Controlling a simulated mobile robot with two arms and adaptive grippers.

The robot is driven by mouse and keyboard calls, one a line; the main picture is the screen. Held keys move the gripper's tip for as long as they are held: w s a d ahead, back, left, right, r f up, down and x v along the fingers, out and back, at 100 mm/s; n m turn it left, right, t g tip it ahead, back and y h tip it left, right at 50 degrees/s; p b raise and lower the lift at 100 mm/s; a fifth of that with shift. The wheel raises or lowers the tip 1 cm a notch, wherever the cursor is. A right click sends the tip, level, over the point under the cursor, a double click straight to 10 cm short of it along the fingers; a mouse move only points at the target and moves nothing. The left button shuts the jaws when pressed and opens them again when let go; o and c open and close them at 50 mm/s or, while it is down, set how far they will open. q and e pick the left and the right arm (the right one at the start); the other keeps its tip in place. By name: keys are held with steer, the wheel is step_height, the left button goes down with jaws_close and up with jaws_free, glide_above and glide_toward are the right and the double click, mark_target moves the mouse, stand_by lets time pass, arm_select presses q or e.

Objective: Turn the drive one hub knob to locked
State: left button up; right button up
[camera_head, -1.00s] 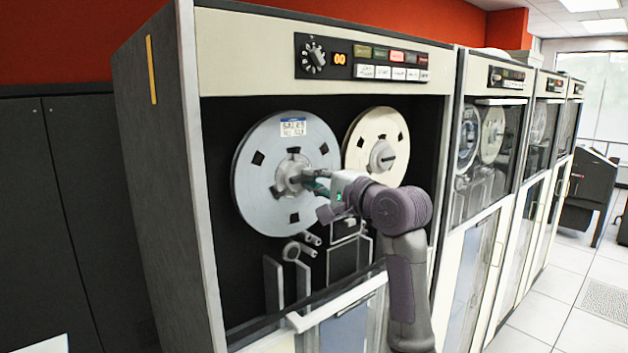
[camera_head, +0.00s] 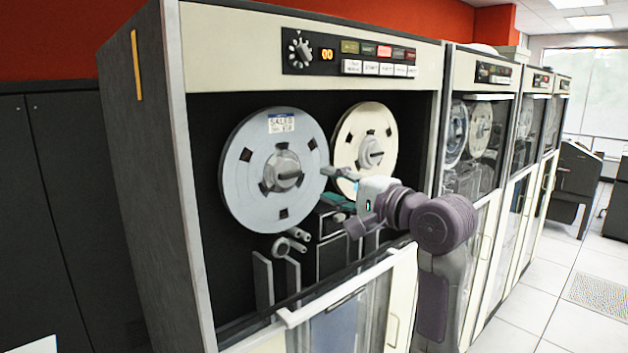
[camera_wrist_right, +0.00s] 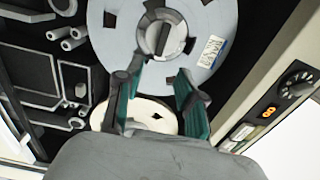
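The drive one hub knob (camera_head: 287,174) sits at the centre of the large grey-white left reel (camera_head: 246,190). It has a dark bar across its face, lying roughly level in the head view. In the right wrist view the knob (camera_wrist_right: 163,39) shows above the fingers, its bar close to upright in that picture. My right gripper (camera_head: 332,185) is to the right of the knob and apart from it, in front of the drive. In the wrist view its two teal-padded fingers (camera_wrist_right: 156,86) stand apart with nothing between them. My left gripper is out of view.
A cream reel (camera_head: 348,140) with its own hub is close behind the right gripper. Guide rollers (camera_head: 290,243) are below. The control panel (camera_head: 350,55) is above, and the lowered glass door (camera_head: 345,295) has a pale frame. More drives stand to the right.

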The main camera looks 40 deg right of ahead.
steer(key=shift+s+d, duration=0.1)
steer(key=shift+s, duration=1.45)
